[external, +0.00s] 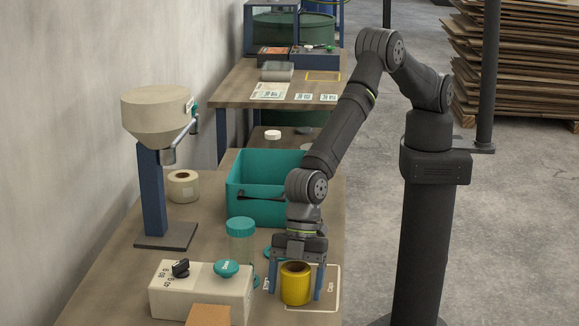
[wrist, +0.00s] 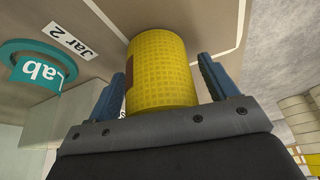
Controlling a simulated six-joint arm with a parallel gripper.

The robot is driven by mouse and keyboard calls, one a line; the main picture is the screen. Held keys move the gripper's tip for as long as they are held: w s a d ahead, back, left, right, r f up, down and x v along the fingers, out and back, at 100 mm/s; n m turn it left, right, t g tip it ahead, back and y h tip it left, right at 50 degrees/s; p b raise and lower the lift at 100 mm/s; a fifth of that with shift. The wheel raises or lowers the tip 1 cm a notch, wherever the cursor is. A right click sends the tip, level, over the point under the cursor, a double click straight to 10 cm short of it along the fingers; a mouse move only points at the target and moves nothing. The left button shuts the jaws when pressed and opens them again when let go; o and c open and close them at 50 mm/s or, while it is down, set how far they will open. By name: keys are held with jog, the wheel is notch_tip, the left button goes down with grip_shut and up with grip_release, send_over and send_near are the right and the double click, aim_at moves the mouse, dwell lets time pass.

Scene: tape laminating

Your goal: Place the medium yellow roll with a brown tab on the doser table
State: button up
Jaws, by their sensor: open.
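The yellow roll (external: 295,286) stands upright on the near table inside a white outlined area at its right edge. In the wrist view the roll (wrist: 161,68) fills the middle, with a brown patch on its left edge. My gripper (external: 296,291) points down over the roll, with one blue finger on each side of it. In the wrist view my gripper's fingers (wrist: 166,80) stand apart, with the roll between them. The fingers are open and a gap shows on the right side. The near table (external: 110,285) carries the roll.
A teal bin (external: 262,206) stands behind my gripper. A clear jar with a teal lid (external: 240,227) and a control box (external: 200,297) stand to the left. A hopper doser (external: 158,115) and a pale roll (external: 183,187) are farther back. A second table (external: 232,92) lies beyond.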

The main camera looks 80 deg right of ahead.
jog(key=v, duration=1.2)
jog(key=shift+r, duration=0.1)
jog(key=x, duration=1.1)
jog(key=shift+w+a, duration=0.1)
jog(key=shift+a, duration=0.15)
jog(key=shift+r, duration=0.4)
jog(key=shift+f, duration=0.1)
